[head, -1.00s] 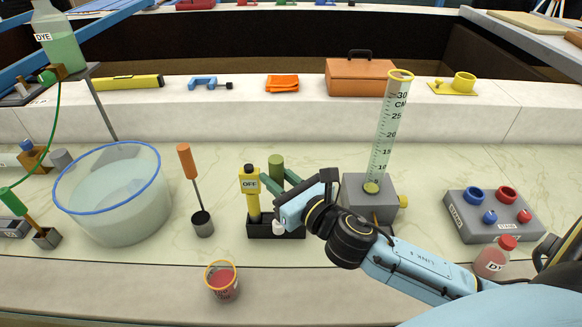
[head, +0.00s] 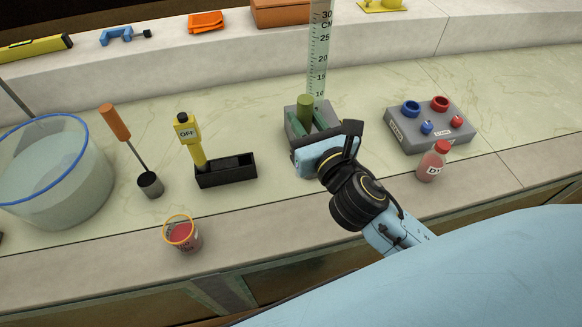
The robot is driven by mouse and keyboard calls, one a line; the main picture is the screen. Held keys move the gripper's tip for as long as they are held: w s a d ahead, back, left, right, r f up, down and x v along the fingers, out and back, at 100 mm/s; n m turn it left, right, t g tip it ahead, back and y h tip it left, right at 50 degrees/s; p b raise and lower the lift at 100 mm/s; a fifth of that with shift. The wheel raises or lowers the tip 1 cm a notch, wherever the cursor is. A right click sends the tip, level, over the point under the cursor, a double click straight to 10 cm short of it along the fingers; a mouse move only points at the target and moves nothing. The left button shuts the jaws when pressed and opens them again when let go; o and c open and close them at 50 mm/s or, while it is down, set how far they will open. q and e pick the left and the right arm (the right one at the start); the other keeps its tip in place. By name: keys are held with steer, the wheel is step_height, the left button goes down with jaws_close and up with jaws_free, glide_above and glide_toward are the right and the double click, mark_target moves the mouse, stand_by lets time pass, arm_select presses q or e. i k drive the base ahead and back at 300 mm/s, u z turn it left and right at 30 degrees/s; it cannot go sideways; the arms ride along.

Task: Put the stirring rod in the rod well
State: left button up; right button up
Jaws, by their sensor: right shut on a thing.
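My right gripper (head: 318,127) is shut on an upright object with a thick green handle (head: 304,107), likely the stirring rod. Its lower part is hidden behind the gripper. The gripper holds it in front of the grey base block (head: 294,112) of the graduated cylinder. A black two-part holder (head: 238,180) stands to the left, with a yellow tool marked OFF (head: 190,135) upright in its left part and its right part empty. An orange-handled rod (head: 115,122) leans in a dark round cup (head: 151,185). Which holder is the rod well, I cannot tell. My left gripper is out of view.
The graduated cylinder (head: 319,50) rises just behind my right gripper. A clear blue-rimmed tub (head: 60,195) is at left. A grey block with blue and red knobs (head: 400,130) and a red-capped bottle (head: 432,165) are at right. A pink cup (head: 182,238) stands in front.

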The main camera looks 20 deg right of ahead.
mark_target(247, 173)
steer(key=z, duration=1)
steer(key=k, duration=0.95)
steer(key=u, duration=1.1)
steer(key=i, duration=1)
steer(key=u, duration=0.05)
